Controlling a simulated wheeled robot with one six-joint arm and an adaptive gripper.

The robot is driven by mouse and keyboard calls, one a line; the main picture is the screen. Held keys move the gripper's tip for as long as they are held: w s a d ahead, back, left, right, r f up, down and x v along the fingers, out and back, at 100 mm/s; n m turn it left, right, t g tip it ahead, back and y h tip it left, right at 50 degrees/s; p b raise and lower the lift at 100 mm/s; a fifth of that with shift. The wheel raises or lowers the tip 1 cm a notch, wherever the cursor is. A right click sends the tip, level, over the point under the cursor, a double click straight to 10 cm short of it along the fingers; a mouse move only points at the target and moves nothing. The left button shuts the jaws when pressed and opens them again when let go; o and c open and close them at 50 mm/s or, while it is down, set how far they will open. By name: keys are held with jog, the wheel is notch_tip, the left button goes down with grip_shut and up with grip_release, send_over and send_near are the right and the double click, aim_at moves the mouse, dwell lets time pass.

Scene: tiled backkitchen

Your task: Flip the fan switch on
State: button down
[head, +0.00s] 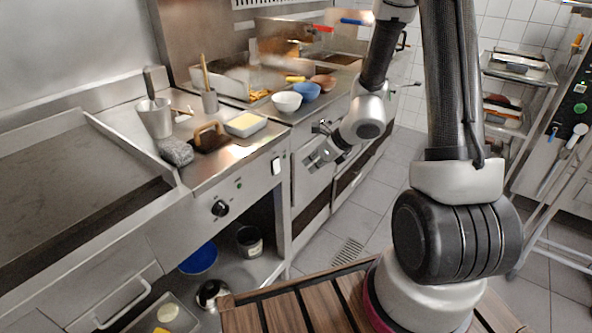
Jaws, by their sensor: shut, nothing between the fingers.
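A white rocker switch (277,166) sits on the steel front panel of the counter, near its right corner; it looks like the fan switch. Whether it is on or off is too small to tell. My gripper (311,161) is in front of the range, a little right of the switch in the picture. Its fingers are shut and empty, pointing left towards the panel. It appears apart from the switch, though the exact gap is hard to judge.
A black knob (221,208) is on the same panel, left of the switch. The counter holds a metal pot (155,118), a grey sponge (176,151) and a butter dish (245,124). A white bowl (287,102) stands farther back. The tiled floor (385,200) is clear.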

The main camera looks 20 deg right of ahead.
aim_at(277, 166)
jog(key=w+a+r+x, duration=0.1)
jog(key=x, duration=1.1)
jog(key=shift+w+a+r, duration=0.2)
jog(key=shift+w+a, duration=0.05)
jog(key=shift+w, duration=0.2)
jog(key=shift+w+a+f, duration=0.1)
jog(key=shift+w+a, duration=0.1)
jog(key=shift+w, duration=0.1)
